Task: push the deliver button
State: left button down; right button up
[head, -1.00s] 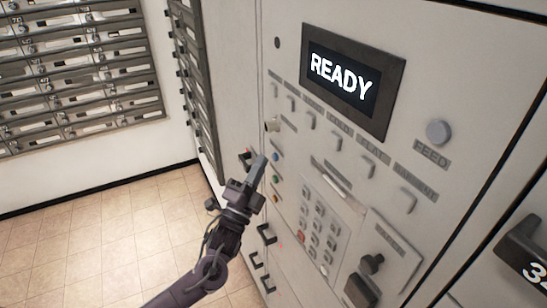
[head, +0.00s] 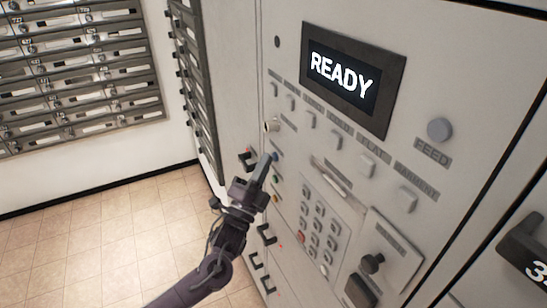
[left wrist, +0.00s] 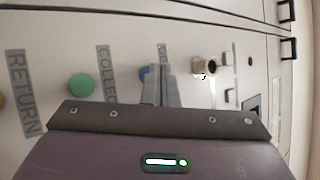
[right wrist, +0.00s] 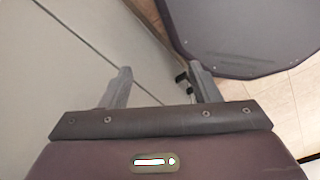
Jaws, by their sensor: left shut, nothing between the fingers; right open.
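The deliver button is a small blue button (left wrist: 143,72) in the left wrist view, beside a label starting "DE". It is mostly hidden behind my left fingers. In the head view, the blue button (head: 275,156) is on the machine's front panel, right at the tip of my left gripper (head: 265,161). My left gripper is shut and empty, its fingertips (left wrist: 158,72) over the button in the wrist view. I cannot tell whether they touch it. My right gripper (right wrist: 162,80) is open and empty in the right wrist view, away from the button.
A green button (left wrist: 81,85) labelled COLLECT sits beside the blue one, and a RETURN label (left wrist: 22,92) further left. A knob (left wrist: 205,67) is on the other side. The screen (head: 341,76) reads READY. A keypad (head: 320,222) lies to the right of my left gripper.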

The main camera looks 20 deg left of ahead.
pick_arm(q)
jog(key=shift+w+d, duration=0.15)
dwell(0.5)
jog(key=shift+s+a, duration=0.55)
jog(key=shift+s, duration=0.1)
jog(key=shift+p, duration=0.3)
jog(key=s+a, duration=0.1)
jog(key=s, duration=0.1)
jog(key=s+a+p, duration=0.1)
jog(key=a, duration=0.1)
jog(key=shift+s+a, duration=0.15)
jog(key=shift+s, duration=0.2)
